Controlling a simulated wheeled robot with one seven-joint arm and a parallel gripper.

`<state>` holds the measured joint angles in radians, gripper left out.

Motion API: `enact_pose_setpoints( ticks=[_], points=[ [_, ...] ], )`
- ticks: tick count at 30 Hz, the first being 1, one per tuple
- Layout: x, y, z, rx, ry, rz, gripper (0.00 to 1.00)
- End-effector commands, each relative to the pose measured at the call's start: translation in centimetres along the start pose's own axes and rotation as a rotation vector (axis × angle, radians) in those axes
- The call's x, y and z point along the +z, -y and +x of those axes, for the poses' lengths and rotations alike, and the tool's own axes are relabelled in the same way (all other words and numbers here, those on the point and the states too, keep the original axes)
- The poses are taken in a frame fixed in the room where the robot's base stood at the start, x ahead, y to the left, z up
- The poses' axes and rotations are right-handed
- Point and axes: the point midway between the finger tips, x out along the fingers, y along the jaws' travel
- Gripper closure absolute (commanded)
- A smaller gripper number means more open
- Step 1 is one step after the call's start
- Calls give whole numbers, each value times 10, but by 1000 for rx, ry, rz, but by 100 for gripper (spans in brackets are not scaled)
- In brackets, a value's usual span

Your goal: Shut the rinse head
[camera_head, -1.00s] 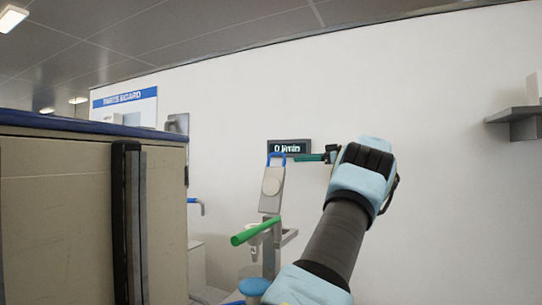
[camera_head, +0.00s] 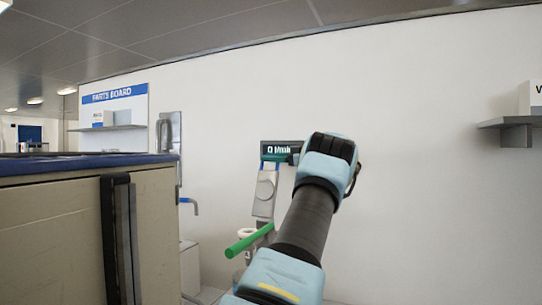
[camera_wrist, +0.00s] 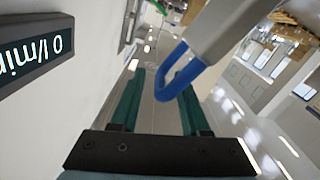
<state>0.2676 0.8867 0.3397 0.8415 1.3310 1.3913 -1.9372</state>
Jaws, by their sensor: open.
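In the head view the fingers are mostly hidden by my wrist and the display.
A dark display (camera_head: 283,150) on the white wall reads 0 l/min; it is close on the left in the wrist view (camera_wrist: 30,55). A green bar (camera_head: 248,240) sticks out below the head. A cabinet (camera_head: 60,225) fills the left; a shelf (camera_head: 512,128) is at right.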

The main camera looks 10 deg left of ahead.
Motion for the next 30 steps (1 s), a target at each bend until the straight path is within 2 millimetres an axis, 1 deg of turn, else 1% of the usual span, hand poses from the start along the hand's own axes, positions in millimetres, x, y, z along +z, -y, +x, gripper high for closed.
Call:
enact_pose_setpoints(
  ticks=[6,18,30],
  points=[
    [1,0,0,1,1,0,54],
    [1,-1,-1,3,1,0,99],
    [1,-2,-2,7,3,0,100]
  ],
)
